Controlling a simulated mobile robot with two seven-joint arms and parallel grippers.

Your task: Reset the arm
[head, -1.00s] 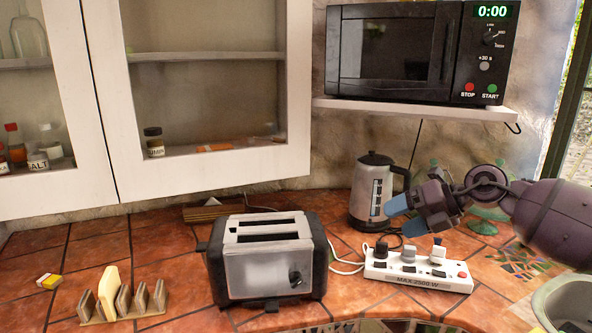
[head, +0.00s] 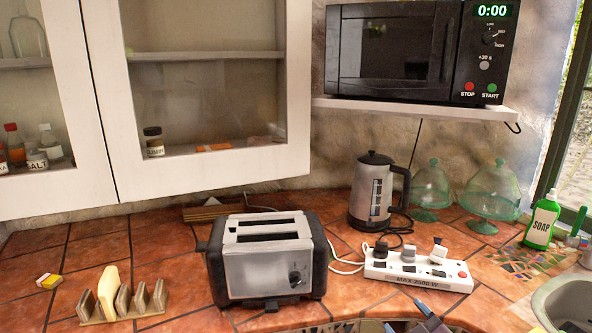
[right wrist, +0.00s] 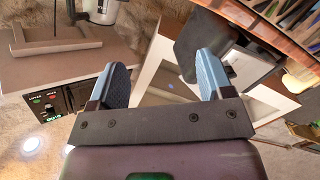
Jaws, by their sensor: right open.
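My right gripper (head: 409,318) shows only by its blue fingertips at the bottom edge of the head view, below the power strip. In the right wrist view its two blue fingers (right wrist: 164,76) stand wide apart, with nothing between them. The rest of the right arm is out of the head view. My left gripper is in neither view.
A toaster (head: 264,268), a kettle (head: 366,193) and a power strip (head: 418,271) stand on the tiled counter. A toast rack (head: 122,299) is at left; a soap bottle (head: 541,220) and sink (head: 566,300) are at right. A microwave (head: 400,55) sits on a shelf above.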

